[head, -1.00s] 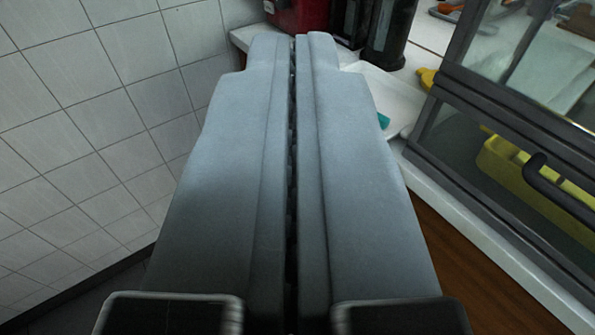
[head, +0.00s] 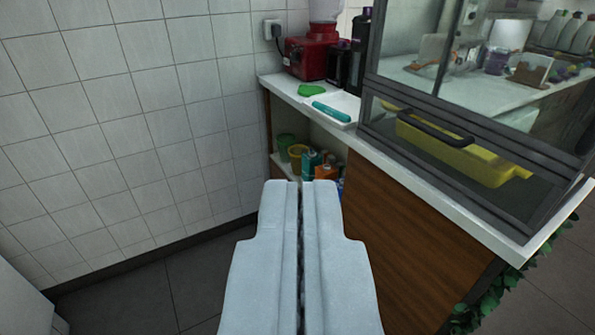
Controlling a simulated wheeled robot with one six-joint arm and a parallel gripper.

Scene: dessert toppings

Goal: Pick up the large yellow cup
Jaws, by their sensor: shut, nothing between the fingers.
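A yellow cup-like container (head: 297,155) sits in the open shelf under the counter, beside a green one (head: 284,143). It is small in view and partly hidden by bottles in front, so I cannot tell its full size. My gripper (head: 300,184) is shut and empty, pointing forward at the lower middle of the picture. Its tips appear just below the shelf opening in the picture, apart from the cup.
Several bottles (head: 312,162) stand in the shelf to the right of the cup. The white counter (head: 287,88) above holds a red machine (head: 309,57), a white tray (head: 345,106) and a glass case (head: 440,138). A tiled wall (head: 130,110) is left; the floor (head: 150,292) there is clear.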

